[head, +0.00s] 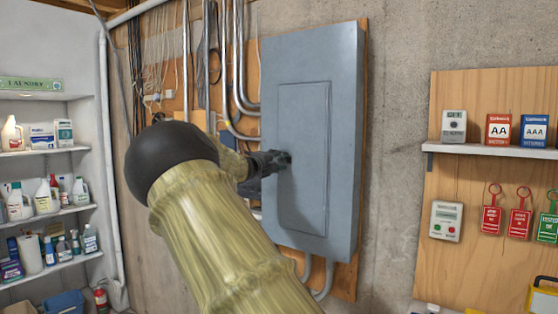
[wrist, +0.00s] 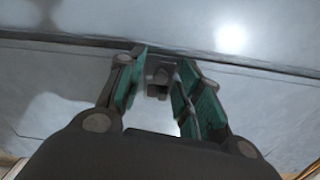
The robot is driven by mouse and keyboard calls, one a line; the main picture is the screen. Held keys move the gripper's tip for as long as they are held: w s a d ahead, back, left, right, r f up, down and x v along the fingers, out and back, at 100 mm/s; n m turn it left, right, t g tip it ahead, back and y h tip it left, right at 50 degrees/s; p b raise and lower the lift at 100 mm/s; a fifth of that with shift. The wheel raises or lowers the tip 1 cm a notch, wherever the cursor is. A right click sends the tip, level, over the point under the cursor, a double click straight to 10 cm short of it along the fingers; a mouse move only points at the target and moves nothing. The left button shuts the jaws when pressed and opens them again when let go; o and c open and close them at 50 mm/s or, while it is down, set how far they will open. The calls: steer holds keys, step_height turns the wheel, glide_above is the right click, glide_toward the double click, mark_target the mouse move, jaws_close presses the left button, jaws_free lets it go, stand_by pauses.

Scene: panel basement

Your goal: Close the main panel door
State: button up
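The main panel is a grey metal box (head: 345,120) on the wall. Its door (head: 305,110) is a tall rectangle in the box front and looks flush or nearly flush; I cannot tell if it is fully latched. My gripper (head: 287,158) is at the door's left edge, about mid-height. In the wrist view my gripper (wrist: 163,60) has its two green-padded fingers apart, tips close to the grey metal. A small dark block, perhaps the latch (wrist: 158,82), shows between them. A dark seam (wrist: 85,46) runs across the metal there. My arm hides nothing of the door's right side.
Conduits (head: 240,60) and cables run down the wall left of the box. Shelves with bottles (head: 45,200) stand at the far left. A wooden board (head: 480,95) with a shelf, battery boxes and hanging tags is at the right. Bare concrete wall lies between.

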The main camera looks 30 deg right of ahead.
steer(key=shift+c, duration=0.2)
jaws_close()
steer(key=shift+d, duration=0.1)
